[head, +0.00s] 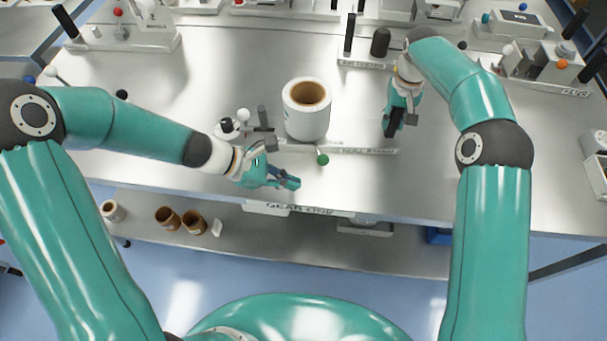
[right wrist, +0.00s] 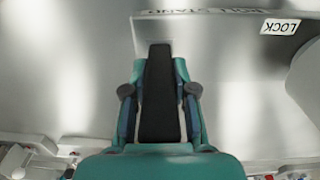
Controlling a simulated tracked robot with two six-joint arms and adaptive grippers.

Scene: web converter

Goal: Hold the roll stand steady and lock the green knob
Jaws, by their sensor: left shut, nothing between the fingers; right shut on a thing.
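The roll stand's pale base strip (head: 370,150) lies near the table's front edge, with a white paper roll (head: 306,122) standing at its back. The green knob (head: 322,159) is at the strip's front, below the roll. My right gripper (head: 396,118) is shut on a black upright bar (right wrist: 160,95) at the strip's right end, with the bar between its fingers in the right wrist view. My left gripper (head: 284,181) is shut and empty, in front and to the left of the knob, apart from it in the picture. The knob's lock position cannot be told.
A LOCK label (right wrist: 280,27) shows beside the bar in the right wrist view. A white ball-topped lever (head: 243,115) stands behind my left wrist. Other fixtures line the table's back. A lower shelf (head: 290,238) holds brown cores (head: 194,220). Table left of the roll is mostly clear.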

